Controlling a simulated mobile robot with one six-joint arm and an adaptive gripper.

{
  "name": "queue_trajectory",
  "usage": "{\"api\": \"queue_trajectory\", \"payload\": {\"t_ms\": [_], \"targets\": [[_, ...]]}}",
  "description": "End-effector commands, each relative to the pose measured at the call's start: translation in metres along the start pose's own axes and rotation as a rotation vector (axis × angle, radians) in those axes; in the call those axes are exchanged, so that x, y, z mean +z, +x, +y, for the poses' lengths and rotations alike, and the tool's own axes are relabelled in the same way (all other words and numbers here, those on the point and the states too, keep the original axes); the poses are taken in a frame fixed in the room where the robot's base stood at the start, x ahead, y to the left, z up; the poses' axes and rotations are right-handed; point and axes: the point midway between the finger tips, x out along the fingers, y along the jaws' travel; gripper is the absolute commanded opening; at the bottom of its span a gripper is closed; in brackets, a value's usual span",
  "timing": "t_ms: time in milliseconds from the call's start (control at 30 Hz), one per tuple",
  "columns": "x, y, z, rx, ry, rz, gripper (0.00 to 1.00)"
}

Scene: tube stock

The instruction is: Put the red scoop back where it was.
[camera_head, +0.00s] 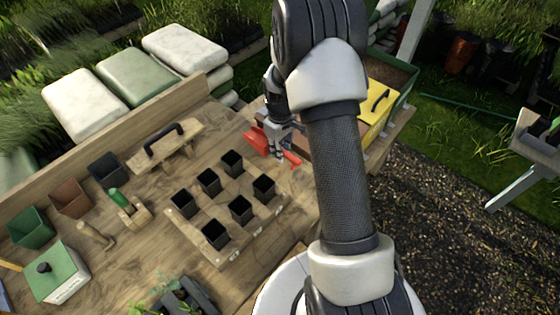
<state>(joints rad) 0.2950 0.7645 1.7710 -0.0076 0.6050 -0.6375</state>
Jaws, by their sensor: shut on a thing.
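The red scoop (258,141) is in the middle of the head view, at the right of the wooden bench. My gripper (280,153) points down and is shut on the scoop. Red shows on both sides of the fingers: a wider part at the left and a narrow part (292,159) at the lower right. The fingers hide the scoop's middle. I cannot tell whether the scoop touches the bench or hangs just above it.
A wooden board with several black pots (208,181) lies just left of the gripper. A yellow box (378,105) stands behind my arm at the right.

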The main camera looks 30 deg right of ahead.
Motion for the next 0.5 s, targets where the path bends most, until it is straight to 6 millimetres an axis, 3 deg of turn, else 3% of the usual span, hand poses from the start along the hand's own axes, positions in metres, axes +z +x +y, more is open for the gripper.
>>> {"api": "queue_trajectory", "payload": {"t_ms": [500], "targets": [[-0.001, 0.05, 0.0, 0.002, 0.0, 0.002, 0.0]]}}
